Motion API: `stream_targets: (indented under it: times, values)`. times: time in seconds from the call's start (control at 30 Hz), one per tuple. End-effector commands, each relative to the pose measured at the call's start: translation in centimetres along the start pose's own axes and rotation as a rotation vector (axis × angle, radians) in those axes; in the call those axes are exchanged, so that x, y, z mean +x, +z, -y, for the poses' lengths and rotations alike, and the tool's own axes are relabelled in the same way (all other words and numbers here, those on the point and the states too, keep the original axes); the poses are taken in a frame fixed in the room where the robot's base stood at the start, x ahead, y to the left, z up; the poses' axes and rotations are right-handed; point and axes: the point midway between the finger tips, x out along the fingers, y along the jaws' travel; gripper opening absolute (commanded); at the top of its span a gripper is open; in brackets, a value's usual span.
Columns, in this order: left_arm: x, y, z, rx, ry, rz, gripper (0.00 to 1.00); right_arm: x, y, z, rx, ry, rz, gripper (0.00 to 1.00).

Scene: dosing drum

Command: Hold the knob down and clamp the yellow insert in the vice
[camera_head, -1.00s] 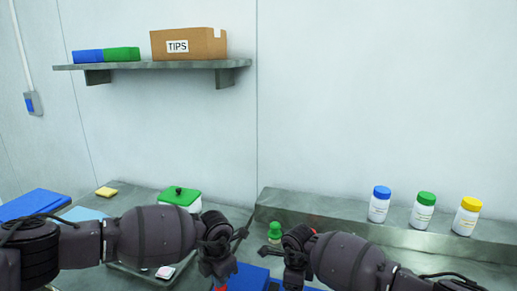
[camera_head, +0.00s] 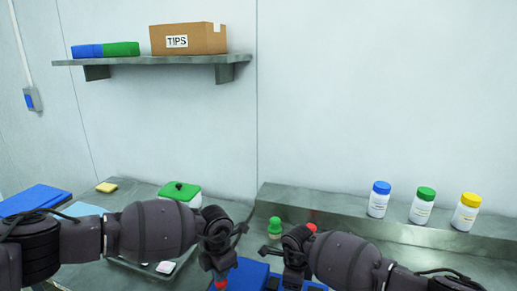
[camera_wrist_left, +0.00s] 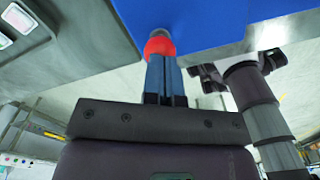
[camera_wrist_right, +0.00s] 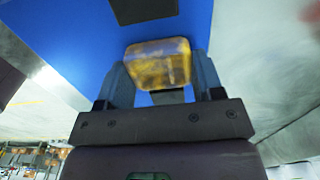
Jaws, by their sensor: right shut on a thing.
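The red knob (camera_wrist_left: 159,46) sits on a short metal stem beside the blue surface in the left wrist view. My left gripper (camera_wrist_left: 164,62) has its fingers together, with their tips at the knob; whether they press on it I cannot tell. The yellow insert (camera_wrist_right: 158,63) is between the fingers of my right gripper (camera_wrist_right: 158,75), in front of a blue surface with a dark slot. In the head view my left gripper (camera_head: 219,268) and my right gripper (camera_head: 295,268) are above the blue unit (camera_head: 250,273). The vice jaws cannot be made out clearly.
A green-capped small bottle (camera_head: 275,227) stands just behind my grippers. A red round top (camera_head: 311,227) shows behind my right gripper. A green-lidded box (camera_head: 181,193) is left of them. Blue-, green- and yellow-capped bottles (camera_head: 423,206) stand on the raised ledge at right.

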Motion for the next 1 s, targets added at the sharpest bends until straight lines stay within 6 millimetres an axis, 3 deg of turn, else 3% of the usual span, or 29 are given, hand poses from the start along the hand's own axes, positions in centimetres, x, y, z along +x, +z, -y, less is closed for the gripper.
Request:
stream_targets:
  times: [0.27,0.3,0.5,0.67,0.77,1.0]
  values:
    - [0.27,-0.14,0.13,0.001,-0.003,-0.004,0.00,0.01,0.00,-0.03,0.000,0.001,0.000,0.38]
    - [0.27,-0.14,0.13,0.001,-0.003,-0.004,0.00,0.01,0.00,-0.03,0.000,0.001,0.000,0.62]
    - [0.27,-0.14,0.13,0.001,-0.003,-0.004,0.00,0.01,0.00,-0.03,0.000,0.001,0.000,0.91]
    - [0.27,-0.14,0.13,0.001,-0.003,-0.004,0.00,0.01,0.00,-0.03,0.000,0.000,0.000,0.91]
    - [0.27,-0.14,0.13,0.001,-0.003,-0.004,0.00,0.02,-0.01,-0.03,0.000,0.001,0.000,1.00]
    - [0.27,-0.14,0.13,0.001,-0.003,-0.004,0.00,0.02,-0.01,-0.03,0.000,0.001,0.000,1.00]
